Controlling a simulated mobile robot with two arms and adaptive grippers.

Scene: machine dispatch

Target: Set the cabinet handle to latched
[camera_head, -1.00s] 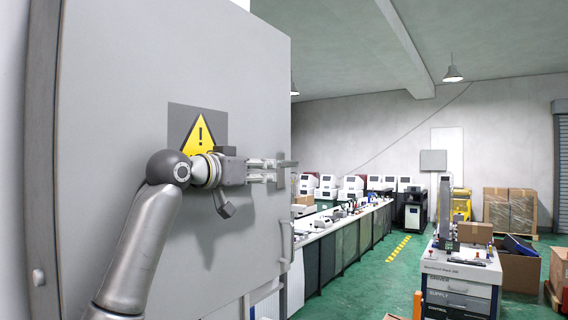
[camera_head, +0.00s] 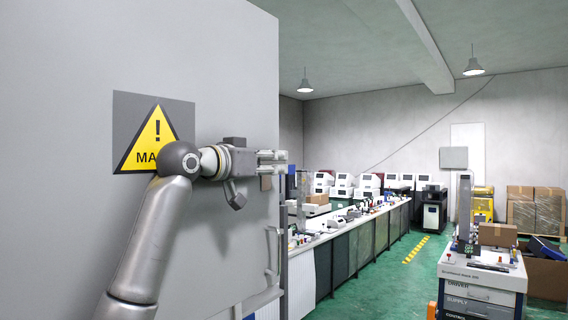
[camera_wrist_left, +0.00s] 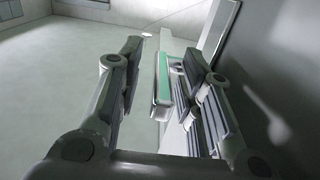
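The cabinet is a large grey door panel (camera_head: 215,60) with a yellow warning sign (camera_head: 150,145), filling the left of the head view. A thin vertical bar handle (camera_head: 272,250) shows low near its right edge. My left gripper (camera_head: 285,161) is in front of the panel, pointing right, its fingertips at the panel's right edge. In the left wrist view my left gripper (camera_wrist_left: 160,85) is open, its fingers apart. A pale grey bar with a green strip (camera_wrist_left: 161,85) shows between them; I cannot tell whether they touch it. My right gripper is out of view.
A long bench (camera_head: 350,235) with several devices runs back beyond the cabinet. Green floor (camera_head: 400,275) between bench and cart is free.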

